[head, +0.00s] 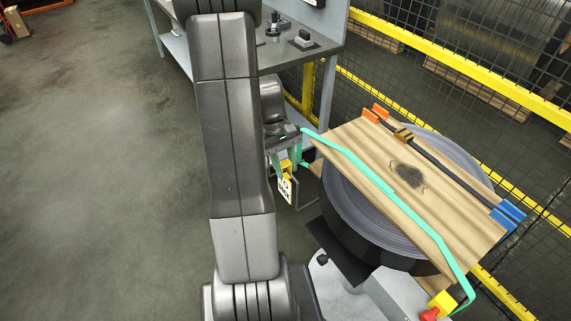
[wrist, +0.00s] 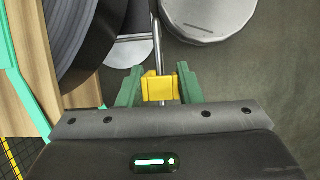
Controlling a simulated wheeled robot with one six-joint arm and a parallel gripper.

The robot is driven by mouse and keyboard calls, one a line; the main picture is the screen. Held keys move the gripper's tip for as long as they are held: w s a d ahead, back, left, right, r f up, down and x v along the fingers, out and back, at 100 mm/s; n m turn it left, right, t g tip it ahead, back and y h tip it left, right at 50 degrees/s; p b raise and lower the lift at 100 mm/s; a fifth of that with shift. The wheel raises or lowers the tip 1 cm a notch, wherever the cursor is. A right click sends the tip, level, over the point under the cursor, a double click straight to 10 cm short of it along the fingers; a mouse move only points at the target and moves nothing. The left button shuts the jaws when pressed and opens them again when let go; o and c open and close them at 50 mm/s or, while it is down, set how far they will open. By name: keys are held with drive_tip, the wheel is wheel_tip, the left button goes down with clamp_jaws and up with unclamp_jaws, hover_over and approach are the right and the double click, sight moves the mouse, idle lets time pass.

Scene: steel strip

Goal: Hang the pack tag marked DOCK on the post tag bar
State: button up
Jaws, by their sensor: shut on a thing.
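My gripper (head: 289,162) has green fingers and is shut on the yellow top of a tag. The white face of the pack tag (head: 285,190) hangs below the fingers in the head view, its black lettering small and seeming to read DOCK. In the wrist view the yellow part (wrist: 158,88) sits between my gripper's fingertips (wrist: 160,86). A thin grey metal bar (wrist: 157,45) runs down to the yellow part there and shows again just below it. I cannot tell whether the tag touches the bar or hangs on it.
A wooden board (head: 370,160) lies on a dark coil (head: 365,215) close to the right, with a turquoise strap (head: 395,192) along its edge. A grey workbench (head: 295,60) stands behind. A yellow-framed mesh fence (head: 470,65) bounds the right. Open floor (head: 90,180) lies left.

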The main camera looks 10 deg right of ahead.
drive_tip(key=shift+f+b, duration=0.3)
drive_tip(key=shift+f, duration=0.2)
drive_tip(key=o, duration=1.1)
drive_tip(key=shift+c, duration=0.2)
drive_tip(key=shift+r, duration=0.1)
drive_tip(key=v, duration=1.3)
drive_tip(key=shift+r, duration=0.4)
drive_tip(key=x, duration=1.4)
drive_tip(key=shift+w, duration=0.15)
drive_tip(key=shift+r+p, duration=0.3)
drive_tip(key=shift+r, duration=0.05)
